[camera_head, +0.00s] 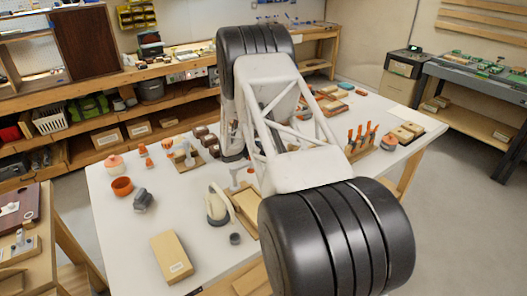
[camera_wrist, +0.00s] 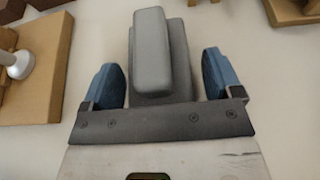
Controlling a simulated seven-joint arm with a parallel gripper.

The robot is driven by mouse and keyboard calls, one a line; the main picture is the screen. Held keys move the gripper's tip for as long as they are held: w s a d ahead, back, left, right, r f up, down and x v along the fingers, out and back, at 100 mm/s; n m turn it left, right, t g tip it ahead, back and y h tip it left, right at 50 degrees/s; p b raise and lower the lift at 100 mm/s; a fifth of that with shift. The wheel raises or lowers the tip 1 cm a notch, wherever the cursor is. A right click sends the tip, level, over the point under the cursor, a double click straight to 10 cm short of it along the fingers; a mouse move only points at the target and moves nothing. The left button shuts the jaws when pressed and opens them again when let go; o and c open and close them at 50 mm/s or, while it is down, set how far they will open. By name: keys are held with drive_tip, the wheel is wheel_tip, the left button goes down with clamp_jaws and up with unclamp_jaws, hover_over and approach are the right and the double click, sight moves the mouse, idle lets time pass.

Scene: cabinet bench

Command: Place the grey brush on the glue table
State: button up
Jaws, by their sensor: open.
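A grey block-like thing, which looks like the grey brush (camera_wrist: 152,48), sits between the two blue-padded fingers of my gripper (camera_wrist: 161,62) in the wrist view. It has a narrower upper block over a wider grey base. My gripper is open, with a gap showing on each side of the brush. In the head view my arm hides the gripper, and I cannot make out the brush there. A white-topped table (camera_head: 122,236) fills the middle of the head view; no label shows whether it is the glue table.
A cardboard-coloured piece (camera_wrist: 28,85) lies left of the gripper in the wrist view. A wooden piece (camera_wrist: 292,12) is at upper right. On the white table, a tan box (camera_head: 171,257), an orange cup (camera_head: 122,187) and a rack of orange-handled tools (camera_head: 361,140) stand. The front left is partly clear.

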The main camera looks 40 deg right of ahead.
drive_tip(key=v, duration=1.1)
drive_tip(key=shift+a, duration=0.3)
drive_tip(key=shift+r, duration=0.1)
idle(0.3)
